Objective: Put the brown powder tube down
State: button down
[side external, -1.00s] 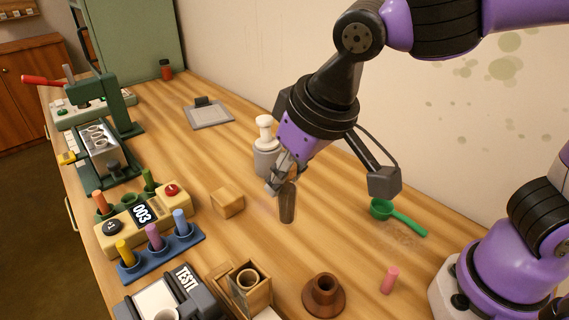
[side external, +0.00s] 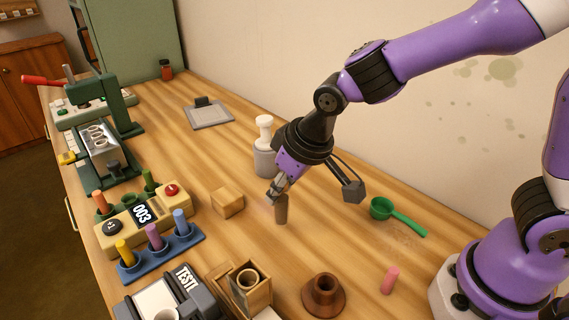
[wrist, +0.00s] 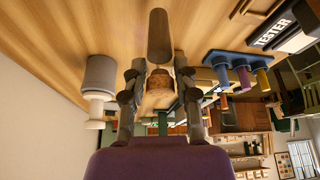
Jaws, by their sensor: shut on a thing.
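The brown powder tube (side external: 281,210) hangs upright below my gripper (side external: 274,191) in the side view. My gripper is shut on its upper end. The tube's lower end is at or just above the wooden table; I cannot tell whether it touches. In the wrist view the dark brown tube (wrist: 160,36) extends out beyond the fingertips of my gripper (wrist: 159,73).
A wooden block (side external: 228,203) stands left of the tube, and a grey-white pestle-like object (side external: 265,150) stands behind it. A green scoop (side external: 400,216), pink stick (side external: 390,280) and brown flared holder (side external: 323,295) lie around the right front.

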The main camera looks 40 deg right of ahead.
jog(key=shift+f, duration=1.2)
jog(key=shift+f, duration=0.1)
jog(key=c, duration=0.6)
grip_release()
jog(key=a+v, duration=0.1)
jog(key=v, duration=1)
jog(key=s+d+r+m+t+h, duration=0.1)
jog(key=s+d+m, duration=0.1)
jog(key=s+d, duration=0.5)
jog(key=d, duration=0.4)
jog(key=shift+s+d, duration=0.25)
jog(key=shift+s, duration=0.05)
